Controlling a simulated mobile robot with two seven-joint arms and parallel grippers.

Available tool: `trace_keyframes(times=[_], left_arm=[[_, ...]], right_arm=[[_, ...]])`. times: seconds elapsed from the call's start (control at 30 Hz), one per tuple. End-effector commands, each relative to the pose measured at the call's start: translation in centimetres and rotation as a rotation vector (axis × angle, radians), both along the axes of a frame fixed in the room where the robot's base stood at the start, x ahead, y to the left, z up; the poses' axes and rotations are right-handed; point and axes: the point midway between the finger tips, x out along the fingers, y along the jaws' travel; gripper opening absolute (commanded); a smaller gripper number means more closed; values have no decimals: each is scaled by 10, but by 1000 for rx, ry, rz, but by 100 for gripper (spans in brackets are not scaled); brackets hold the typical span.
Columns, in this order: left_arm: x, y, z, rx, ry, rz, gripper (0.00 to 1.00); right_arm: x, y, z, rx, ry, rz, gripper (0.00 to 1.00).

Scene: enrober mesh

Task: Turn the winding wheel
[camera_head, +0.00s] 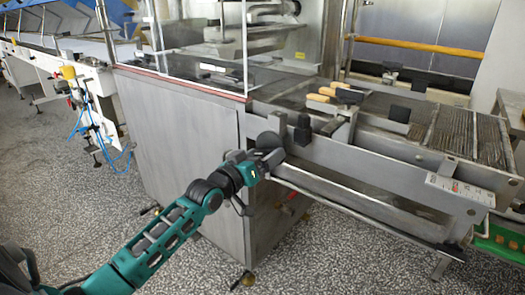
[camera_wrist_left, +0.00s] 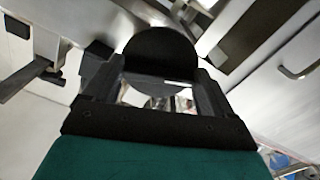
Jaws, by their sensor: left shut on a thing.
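The winding wheel (camera_head: 268,140) is a dark round disc on the side of the steel machine, at the near end of its conveyor frame. In the left wrist view the wheel (camera_wrist_left: 160,45) is a black disc between the two fingers. My left gripper (camera_head: 271,157) is at the wheel and shut on it; it also shows in the left wrist view (camera_wrist_left: 156,75). The fingers stand apart, one on each side of the disc. The wheel's shaft is hidden. My right gripper is not in view.
A green tray (camera_head: 498,246) sits at far right. The speckled floor (camera_head: 340,260) in front is clear.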

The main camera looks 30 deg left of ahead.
Motion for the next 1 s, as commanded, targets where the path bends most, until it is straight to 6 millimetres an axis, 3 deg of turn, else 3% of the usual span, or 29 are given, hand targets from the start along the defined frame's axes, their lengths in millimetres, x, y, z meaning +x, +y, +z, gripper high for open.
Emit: trace_keyframes(times=[0.23,0.27,0.4,0.77,1.0], left_arm=[[0,0,0,2,-2,1,55],[0,0,0,2,-2,1,87],[0,0,0,1,-2,1,100],[-7,1,0,0,-1,0,100],[-42,3,0,0,2,0,100]], right_arm=[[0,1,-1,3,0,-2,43],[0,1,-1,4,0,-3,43],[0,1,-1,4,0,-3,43],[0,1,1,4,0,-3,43],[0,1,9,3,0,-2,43]])
